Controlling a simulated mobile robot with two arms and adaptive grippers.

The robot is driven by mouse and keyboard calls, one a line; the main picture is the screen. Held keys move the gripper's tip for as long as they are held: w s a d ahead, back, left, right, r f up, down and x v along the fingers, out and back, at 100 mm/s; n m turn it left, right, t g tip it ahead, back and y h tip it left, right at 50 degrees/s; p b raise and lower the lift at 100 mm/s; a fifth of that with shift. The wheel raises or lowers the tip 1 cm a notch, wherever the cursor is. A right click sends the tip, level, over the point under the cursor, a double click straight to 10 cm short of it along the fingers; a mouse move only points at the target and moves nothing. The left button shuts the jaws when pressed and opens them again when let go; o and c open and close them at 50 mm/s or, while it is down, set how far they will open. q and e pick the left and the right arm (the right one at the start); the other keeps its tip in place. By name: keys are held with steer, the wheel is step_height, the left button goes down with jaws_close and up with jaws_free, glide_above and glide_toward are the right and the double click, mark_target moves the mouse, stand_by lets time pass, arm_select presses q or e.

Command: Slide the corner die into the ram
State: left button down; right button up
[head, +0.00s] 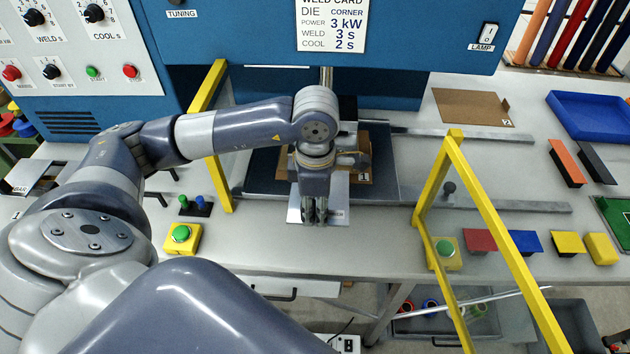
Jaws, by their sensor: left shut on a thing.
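The corner die (337,196) is a light grey metal piece with small dark lettering, part of which reads like "NER". My left gripper (314,218) is shut on it, pointing down, over the front of the press bed. The wrist and fingers hide much of the die. The ram (327,77) comes down from the blue welder head behind my left wrist. Its lower end is mostly hidden, so I cannot tell the gap between die and ram. My right gripper is not in view.
Yellow guard posts (212,140) and a yellow frame (432,185) flank the dark bed (390,185). A brown sheet (365,172) lies on the bed. Green-button boxes (183,238) sit at the front. Coloured blocks (480,240) and a blue tray (590,115) are at right.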

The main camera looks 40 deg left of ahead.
arm_select(q)
steer(key=shift+w+a+f, duration=0.1)
steer(key=shift+w+a, duration=0.45)
steer(key=shift+w, duration=0.25)
steer(key=shift+w+a+f, duration=0.15)
steer(key=shift+w+a, duration=0.2)
steer(key=shift+w, duration=0.25)
steer(key=shift+w+a+f, duration=0.15)
steer(key=shift+w+a, duration=0.15)
steer(key=shift+w, duration=0.25)
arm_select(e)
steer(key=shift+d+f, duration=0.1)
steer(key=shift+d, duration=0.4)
arm_select(q)
steer(key=shift+b, duration=0.45)
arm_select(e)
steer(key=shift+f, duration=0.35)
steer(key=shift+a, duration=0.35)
arm_select(q)
steer(key=shift+b, duration=0.4)
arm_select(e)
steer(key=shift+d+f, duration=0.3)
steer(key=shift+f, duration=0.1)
arm_select(q)
steer(key=shift+b, duration=0.4)
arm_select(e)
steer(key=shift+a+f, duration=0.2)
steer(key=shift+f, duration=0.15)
